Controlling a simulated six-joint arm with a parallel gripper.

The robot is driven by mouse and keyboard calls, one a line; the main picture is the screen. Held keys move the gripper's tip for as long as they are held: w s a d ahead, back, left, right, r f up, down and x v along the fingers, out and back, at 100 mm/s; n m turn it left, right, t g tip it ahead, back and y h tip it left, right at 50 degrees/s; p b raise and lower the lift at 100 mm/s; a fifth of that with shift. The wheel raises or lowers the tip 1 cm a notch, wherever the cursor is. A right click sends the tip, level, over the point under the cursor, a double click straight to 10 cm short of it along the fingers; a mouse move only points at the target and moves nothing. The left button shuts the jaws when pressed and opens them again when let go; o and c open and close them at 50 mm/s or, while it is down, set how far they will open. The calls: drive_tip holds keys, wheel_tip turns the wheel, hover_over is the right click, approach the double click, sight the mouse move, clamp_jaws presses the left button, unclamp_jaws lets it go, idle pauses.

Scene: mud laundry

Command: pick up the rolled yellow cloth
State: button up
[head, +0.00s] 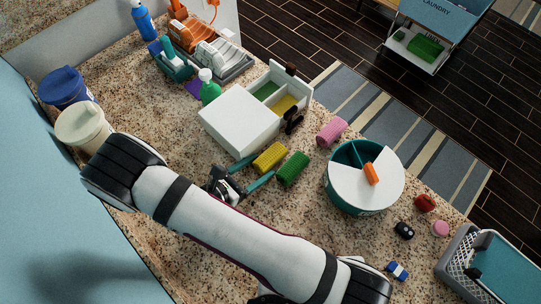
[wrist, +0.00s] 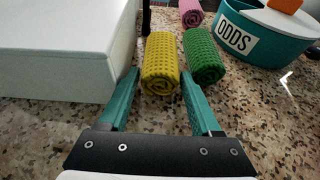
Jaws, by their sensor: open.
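The rolled yellow cloth (head: 269,157) lies on the speckled counter between the white box and the rolled green cloth (head: 293,169). My gripper (head: 252,173) is open, its two teal fingers pointing at the yellow roll. In the wrist view the yellow roll (wrist: 161,66) lies ahead with its spiral end facing me. My open gripper (wrist: 158,88) has its left finger just left of that near end and its right finger just right of it. The right finger is close to the green roll (wrist: 203,60). Whether either finger touches a roll I cannot tell.
A white box (head: 238,122) with an open drawer (head: 276,88) stands close on the left. A pink roll (head: 331,131) and a round teal bin (head: 357,195) marked ODDS lie beyond the green roll. Bare counter (head: 290,215) shows in front of the bin.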

drive_tip(key=c, duration=1)
